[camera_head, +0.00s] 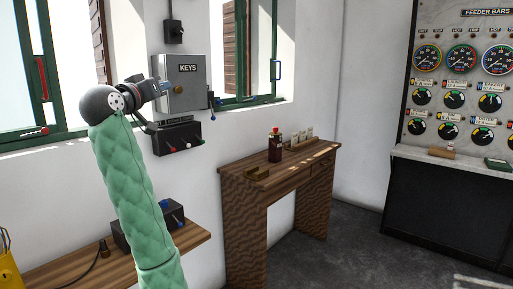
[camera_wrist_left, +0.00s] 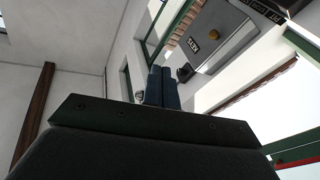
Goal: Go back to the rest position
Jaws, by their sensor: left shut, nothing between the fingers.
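My left arm, in a green quilted sleeve, rises from the bottom of the head view. Its left gripper (camera_head: 165,88) is raised and points right, in front of the grey KEYS box (camera_head: 190,71) on the wall. The left wrist view shows its two dark blue fingers (camera_wrist_left: 162,86) side by side, shut with nothing between them. The KEYS box also shows in that view (camera_wrist_left: 212,35), beyond the fingers and apart from them in the picture. I cannot tell the exact gap between gripper and box. My right gripper is not in view.
A black switch box (camera_head: 178,138) hangs below the KEYS box. A wooden shelf (camera_head: 75,268) bears another dark box (camera_head: 172,214). A gauge panel (camera_head: 462,75) stands far right. Green-framed windows flank the box.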

